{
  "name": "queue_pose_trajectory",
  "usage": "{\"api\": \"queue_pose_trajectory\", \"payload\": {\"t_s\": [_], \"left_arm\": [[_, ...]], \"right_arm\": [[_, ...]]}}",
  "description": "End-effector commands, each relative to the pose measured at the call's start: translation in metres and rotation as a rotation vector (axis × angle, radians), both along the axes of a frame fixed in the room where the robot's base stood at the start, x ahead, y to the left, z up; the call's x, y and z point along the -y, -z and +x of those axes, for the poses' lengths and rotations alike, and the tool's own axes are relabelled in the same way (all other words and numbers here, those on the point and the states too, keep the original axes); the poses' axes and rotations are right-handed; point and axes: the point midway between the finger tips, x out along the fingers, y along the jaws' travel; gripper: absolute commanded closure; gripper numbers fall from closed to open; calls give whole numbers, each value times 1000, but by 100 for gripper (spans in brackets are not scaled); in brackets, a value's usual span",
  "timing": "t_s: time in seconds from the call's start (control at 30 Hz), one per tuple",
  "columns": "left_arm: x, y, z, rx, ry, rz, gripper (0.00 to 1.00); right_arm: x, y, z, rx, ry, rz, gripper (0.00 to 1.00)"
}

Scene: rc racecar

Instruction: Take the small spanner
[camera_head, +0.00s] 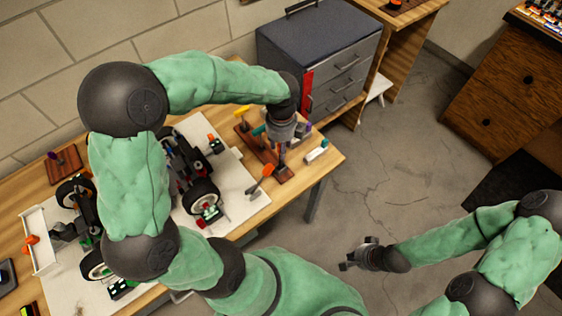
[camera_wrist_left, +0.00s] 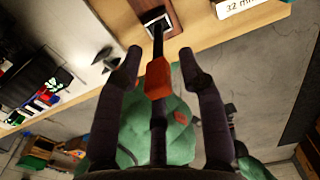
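My left gripper (camera_head: 284,140) is over the wooden tool holder (camera_head: 284,174) at the table's right end. A gap shows on both sides of the block. The tool's far end meets the wooden holder (camera_wrist_left: 175,10). I cannot tell whether it is the small spanner. My right gripper (camera_head: 360,255) is over the floor, away from the table; its finger opening is unclear.
An orange-handled tool (camera_head: 268,170) and a yellow-handled one (camera_head: 242,111) are at the holder. A white labelled block (camera_head: 317,151) lies to its right. A racecar (camera_head: 190,170) stands on a white board (camera_head: 255,204) to the left. A grey toolbox (camera_head: 325,50) stands behind.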

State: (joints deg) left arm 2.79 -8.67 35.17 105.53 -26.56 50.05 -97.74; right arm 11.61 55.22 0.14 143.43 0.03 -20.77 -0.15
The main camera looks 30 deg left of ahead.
Motion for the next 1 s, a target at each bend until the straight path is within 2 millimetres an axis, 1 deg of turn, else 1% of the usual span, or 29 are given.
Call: {"api": "queue_pose_trajectory", "payload": {"t_s": [0.03, 0.1, 0.3, 0.4, 0.57, 0.67, 0.7, 0.73, 1.0], "left_arm": [[0, 9, -1, -2, 0, 0, 61], [0, 19, -3, -3, 0, 0, 61], [0, 44, -4, -4, -2, -1, 61], [0, 47, -3, -1, -2, -1, 61], [0, 45, -3, -1, -2, -1, 61], [0, 45, -3, -1, -1, -1, 86], [0, 45, -3, -1, -1, -1, 98], [0, 45, -3, -1, -1, -1, 100], [0, 45, -3, -1, -1, -1, 100]], "right_arm": [[0, 6, 0, 0, 0, 0, 100], [0, 12, 0, 0, 0, 0, 100], [0, 25, 0, 0, 0, 0, 100], [0, 26, 0, 0, 0, 0, 100], [0, 24, 0, 0, 0, 0, 100], [0, 24, 0, 0, 0, 0, 100], [0, 24, 0, 0, 0, 0, 100], [0, 24, 0, 0, 0, 0, 100], [0, 24, 0, 0, 0, 0, 100]]}}
